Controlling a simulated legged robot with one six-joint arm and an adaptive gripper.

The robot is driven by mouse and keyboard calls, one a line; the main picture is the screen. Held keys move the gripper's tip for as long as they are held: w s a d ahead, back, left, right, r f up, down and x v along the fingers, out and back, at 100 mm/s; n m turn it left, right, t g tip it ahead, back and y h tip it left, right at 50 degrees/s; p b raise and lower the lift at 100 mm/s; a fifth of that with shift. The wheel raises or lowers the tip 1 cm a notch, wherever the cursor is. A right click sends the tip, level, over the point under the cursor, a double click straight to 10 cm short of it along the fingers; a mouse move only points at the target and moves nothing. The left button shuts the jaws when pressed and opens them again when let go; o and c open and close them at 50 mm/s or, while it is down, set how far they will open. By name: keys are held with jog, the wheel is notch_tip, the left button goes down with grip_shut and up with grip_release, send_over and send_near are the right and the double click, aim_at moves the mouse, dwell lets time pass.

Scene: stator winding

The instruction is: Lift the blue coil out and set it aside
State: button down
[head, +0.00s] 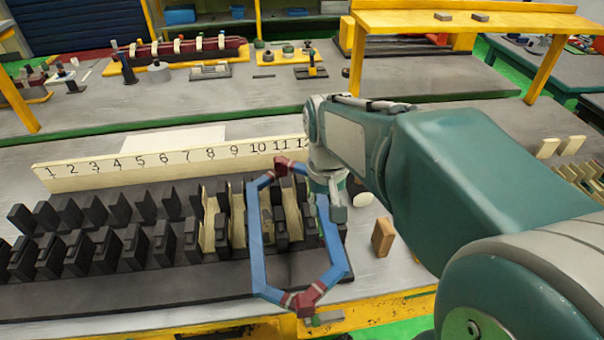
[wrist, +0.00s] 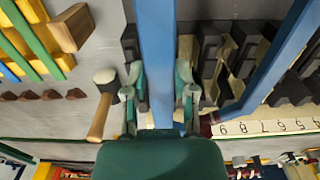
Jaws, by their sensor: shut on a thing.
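The blue coil (head: 257,240) is a six-sided loop with red-brown end pieces. In the head view it stands in front of the right end of the black slotted stator (head: 110,293). My gripper (head: 328,203) is shut on the coil's right long side. In the wrist view the gripper's fingers (wrist: 160,75) are on both sides of one blue bar (wrist: 157,40), and the other long side (wrist: 265,62) slants away at right. The coil appears to be above the teeth, though the exact gap is unclear. Cream liners (head: 208,222) show in some slots.
A number strip (head: 165,165) stands behind the stator. A wooden block (head: 383,237) lies right of it. The wrist view shows a mallet (wrist: 102,105) and green and yellow strips (wrist: 32,38). A yellow-framed shelf (head: 460,22) and a bench (head: 160,90) stand behind.

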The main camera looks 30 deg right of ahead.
jog(key=shift+f, duration=1.5)
